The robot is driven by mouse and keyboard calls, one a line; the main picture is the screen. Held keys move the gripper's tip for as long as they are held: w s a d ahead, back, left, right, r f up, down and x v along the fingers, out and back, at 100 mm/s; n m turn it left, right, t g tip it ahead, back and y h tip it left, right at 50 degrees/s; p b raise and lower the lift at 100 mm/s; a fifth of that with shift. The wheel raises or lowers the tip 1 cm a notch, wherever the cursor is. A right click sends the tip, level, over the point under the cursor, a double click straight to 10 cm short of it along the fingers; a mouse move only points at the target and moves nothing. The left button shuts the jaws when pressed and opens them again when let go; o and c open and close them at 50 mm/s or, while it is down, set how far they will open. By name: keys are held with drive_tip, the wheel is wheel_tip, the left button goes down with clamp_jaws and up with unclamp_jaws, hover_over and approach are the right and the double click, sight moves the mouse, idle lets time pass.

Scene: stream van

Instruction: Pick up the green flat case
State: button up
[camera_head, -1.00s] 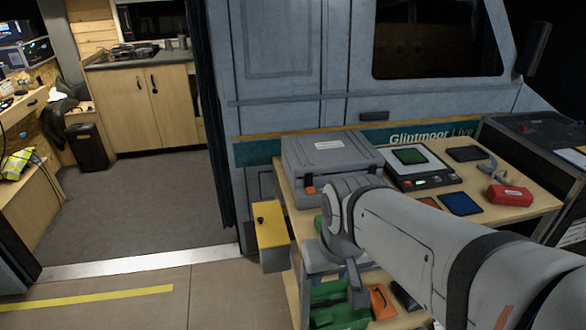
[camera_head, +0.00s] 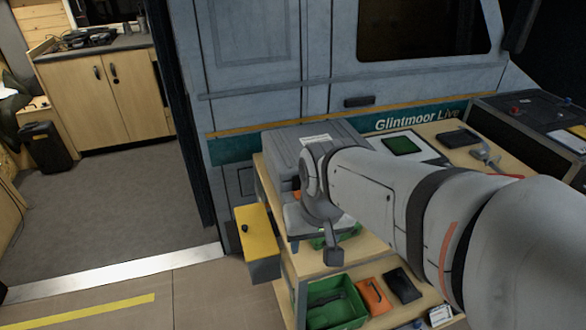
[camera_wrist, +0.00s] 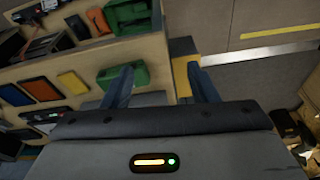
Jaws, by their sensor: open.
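A grey hard case (camera_head: 290,142) stands at the top's back left. A second green object (camera_head: 335,238) lies near my gripper, partly hidden. A green bin (camera_head: 335,300) and an orange item (camera_head: 373,296) are on the lower shelf.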

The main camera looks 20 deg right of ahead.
drive_tip(key=o, duration=0.6)
drive_tip(key=w+d+f+m+g+p, duration=0.1)
drive_tip(key=w+d+f+m, duration=0.2)
drive_tip(key=w, duration=0.7)
drive_tip(key=d+m, duration=0.2)
drive_tip(key=m, duration=0.2)
drive_tip(key=shift+d+f+m, duration=0.2)
drive_tip(key=shift+m, duration=0.1)
drive_tip(key=shift+o, duration=0.6)
drive_tip(key=w+d+f+m, duration=0.3)
drive_tip(key=d+f+m, duration=0.1)
drive_tip(key=w+d+f+m+g, duration=0.1)
drive_tip(key=w+d+f+m, duration=0.2)
drive_tip(key=w+d+f, duration=0.1)
drive_tip(key=shift+w+f+m+p, duration=0.3)
drive_tip(key=shift+m+p, duration=0.1)
drive_tip(key=shift+d+f, duration=0.15)
drive_tip(key=shift+f, duration=0.25)
drive_tip(key=shift+w+f+p, duration=0.15)
drive_tip(key=shift+f+p, duration=0.25)
drive_tip(key=shift+f, duration=3.2)
